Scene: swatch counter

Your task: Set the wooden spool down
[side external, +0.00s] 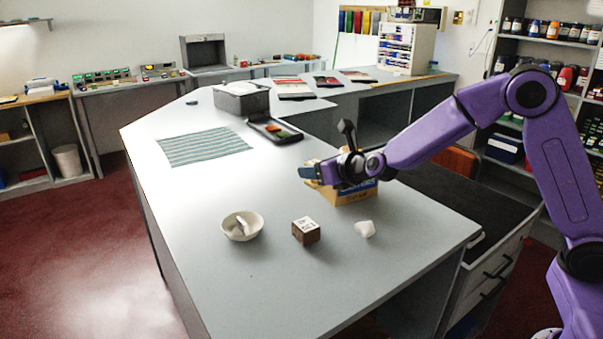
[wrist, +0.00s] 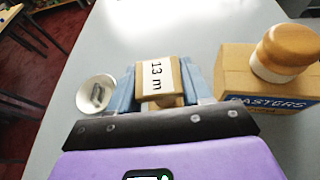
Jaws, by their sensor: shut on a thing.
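The wooden spool (wrist: 157,82) is tan, with a pale label reading "13 m". In the wrist view it sits between the two blue fingers of my gripper (wrist: 162,88), which is shut on it. In the side view my gripper (side external: 308,172) is in front of the cardboard box, pointing left. There the fingers and wrist hide most of the spool. I cannot tell whether its underside touches the counter (side external: 240,185).
The cardboard box (wrist: 240,80) stands close right of my gripper in the wrist view, with a wood-topped object (wrist: 285,50) on it. A white bowl (side external: 242,225), a brown block (side external: 306,231) and a white lump (side external: 365,229) stand nearer the side camera. A striped cloth (side external: 203,146) lies left.

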